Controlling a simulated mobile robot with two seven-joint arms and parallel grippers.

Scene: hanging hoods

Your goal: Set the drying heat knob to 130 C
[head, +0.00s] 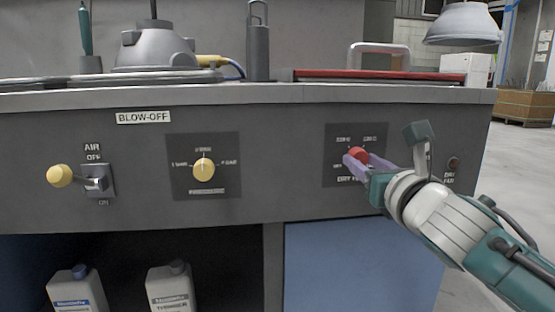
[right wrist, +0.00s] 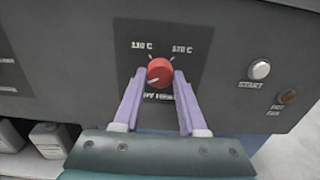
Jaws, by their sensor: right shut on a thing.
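The red drying heat knob (head: 358,153) sits on a dark plate at the right of the panel front. It also shows in the right wrist view (right wrist: 160,70), with a label reading 130 C at its upper left and another, hard to read, at its upper right. A pale mark on its face appears to point to the lower left. My right gripper (right wrist: 159,80) has its purple fingers shut on the knob, one on each side. The lettering under the knob is partly hidden. My left gripper is not in view.
A yellow selector knob (head: 204,169) is at mid-panel, and a yellow-ended air lever (head: 61,176) is at the left. A pale START button (right wrist: 260,70) and a dark reddish button (right wrist: 288,97) are right of the red knob. Bottles (head: 172,288) stand below.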

